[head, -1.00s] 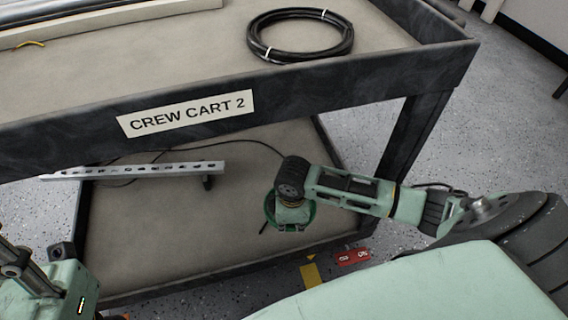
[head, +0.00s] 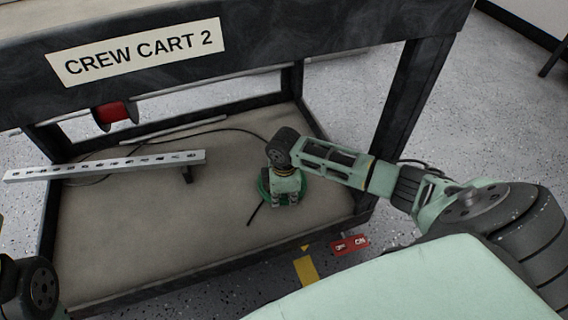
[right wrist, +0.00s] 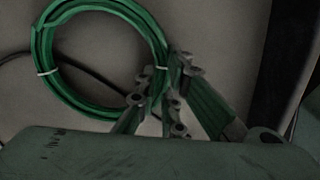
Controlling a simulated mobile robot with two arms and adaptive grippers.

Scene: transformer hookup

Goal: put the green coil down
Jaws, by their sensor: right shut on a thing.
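The green coil (right wrist: 41,52) is a ring of green cable with white ties. It fills the upper left of the right wrist view. My right gripper (right wrist: 160,88) is shut on the coil's near right side. In the head view my right gripper (head: 286,199) points down over the right part of the cart's lower shelf (head: 150,240). The coil (head: 264,190) shows there around and partly behind the gripper. It is flat, at or just above the shelf; I cannot tell whether it touches. My left gripper's fingers are out of view.
A perforated metal rail (head: 105,166) extends across the shelf's left side. A thin black cable (head: 225,130) runs across the shelf to the coil. A red tag (head: 350,245) shows by the front edge. The shelf's middle is bare.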

